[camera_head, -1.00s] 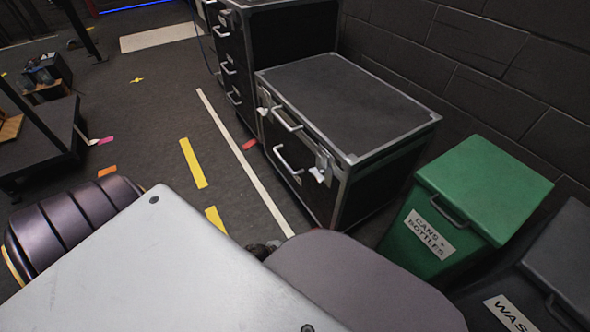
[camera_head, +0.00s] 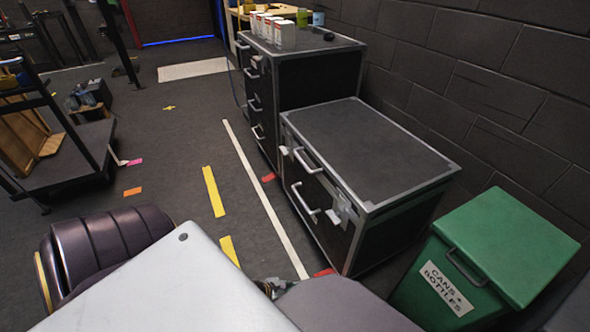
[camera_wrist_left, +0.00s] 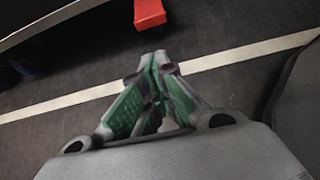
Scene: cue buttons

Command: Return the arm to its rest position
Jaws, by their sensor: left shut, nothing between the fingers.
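My left gripper (camera_wrist_left: 158,62) shows in the left wrist view with its green-padded fingers together at the tips and nothing between them. Below it is dark floor with a white line. In the head view only a small dark part of a gripper shows by the grey arm cover at the bottom middle, and its fingers are hidden. My right gripper is not in view. No cue button is visible in these frames.
A low black case (camera_head: 375,150) with metal edges stands right of centre, before a taller drawer case (camera_head: 310,85) with small boxes on top. A green bin (camera_head: 510,245) is at the lower right. A wheeled cart (camera_head: 62,170) stands left. Floor between is clear.

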